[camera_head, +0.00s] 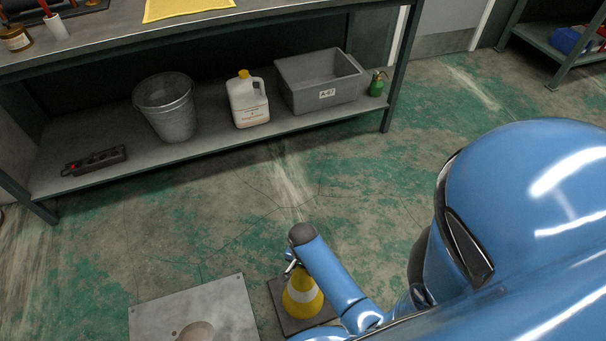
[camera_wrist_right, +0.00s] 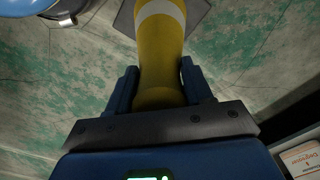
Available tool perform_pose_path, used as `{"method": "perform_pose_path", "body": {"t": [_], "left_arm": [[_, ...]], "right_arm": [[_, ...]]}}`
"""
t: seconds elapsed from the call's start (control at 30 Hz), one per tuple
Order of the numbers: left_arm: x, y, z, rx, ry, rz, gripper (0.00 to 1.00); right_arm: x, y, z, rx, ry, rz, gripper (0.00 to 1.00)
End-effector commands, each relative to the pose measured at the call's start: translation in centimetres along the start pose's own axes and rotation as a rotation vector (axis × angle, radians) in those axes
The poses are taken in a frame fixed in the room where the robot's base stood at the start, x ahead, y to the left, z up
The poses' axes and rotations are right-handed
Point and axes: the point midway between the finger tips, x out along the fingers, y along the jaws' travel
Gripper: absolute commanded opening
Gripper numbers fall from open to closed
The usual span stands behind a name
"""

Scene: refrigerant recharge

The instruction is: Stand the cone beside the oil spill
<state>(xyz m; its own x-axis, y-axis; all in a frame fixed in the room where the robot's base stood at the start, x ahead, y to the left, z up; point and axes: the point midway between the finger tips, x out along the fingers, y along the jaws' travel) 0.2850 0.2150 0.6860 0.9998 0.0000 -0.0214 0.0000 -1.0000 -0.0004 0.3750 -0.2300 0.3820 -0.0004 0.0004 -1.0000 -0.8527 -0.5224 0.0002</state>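The yellow cone (camera_head: 303,293) with a white band and a dark square base shows at the bottom centre of the head view, upright. I cannot tell whether its base touches the floor. My right gripper (camera_head: 293,266) is at the cone's top. In the right wrist view the cone (camera_wrist_right: 160,60) lies between the two fingers of my right gripper (camera_wrist_right: 160,88), which press against its sides. My left gripper is not in view. I cannot make out an oil spill in either view.
A grey plate (camera_head: 225,305) lies left of the cone, with a brownish round shape (camera_head: 196,332) at the frame edge. Ahead stands a workbench whose lower shelf (camera_head: 215,143) holds a bucket (camera_head: 167,108), a jug (camera_head: 248,102) and a grey bin (camera_head: 318,82). Floor between is clear.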

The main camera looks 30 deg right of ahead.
Motion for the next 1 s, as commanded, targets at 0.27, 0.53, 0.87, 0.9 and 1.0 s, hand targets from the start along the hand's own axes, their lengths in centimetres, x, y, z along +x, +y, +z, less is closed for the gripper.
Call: {"method": "perform_pose_path", "body": {"t": [0.27, 0.53, 0.87, 0.9, 1.0], "left_arm": [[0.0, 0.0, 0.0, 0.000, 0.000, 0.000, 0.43], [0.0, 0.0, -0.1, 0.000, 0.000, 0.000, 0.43], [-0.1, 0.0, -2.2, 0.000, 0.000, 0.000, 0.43], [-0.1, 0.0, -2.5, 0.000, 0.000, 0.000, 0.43], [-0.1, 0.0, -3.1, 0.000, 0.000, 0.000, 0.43]], "right_arm": [[0.0, 0.0, 0.0, 0.000, 0.000, 0.000, 0.76], [-0.4, 0.0, 0.0, 0.000, 0.001, -0.001, 0.76], [-5.0, -0.1, -0.1, 0.000, 0.002, -0.002, 0.76], [-5.8, -0.1, -0.1, 0.000, 0.002, -0.003, 0.76], [-7.7, -0.1, -0.1, 0.000, 0.002, -0.002, 0.76]]}}
